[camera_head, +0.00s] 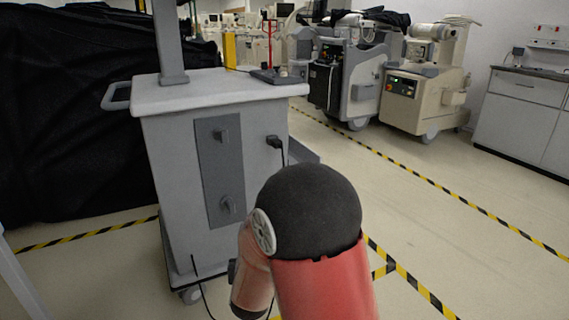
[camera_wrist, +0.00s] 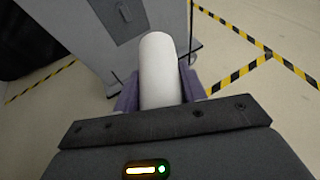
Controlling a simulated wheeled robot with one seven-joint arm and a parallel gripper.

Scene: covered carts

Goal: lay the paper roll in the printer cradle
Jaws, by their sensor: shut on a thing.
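The paper roll (camera_wrist: 158,62) is a plain white cylinder in the wrist view. It points away from the wrist, with its far end toward the grey cart. My gripper (camera_wrist: 159,90) is shut on the roll, with one purple finger on each side of it. The roll is off the floor. In the head view my red and black arm fills the lower middle, and the gripper and roll are hidden. I cannot make out the printer cradle for certain; a low dark grey fixture (camera_head: 276,77) sits on the cart's far right top.
The grey cart (camera_head: 165,160) stands close ahead, with a column on its top, a side handle and a plugged black cable. Black covers (camera_head: 70,120) drape things at left. Beige machines (camera_head: 425,90) and a cabinet (camera_head: 520,115) stand farther back. Floor at right is clear, with striped tape.

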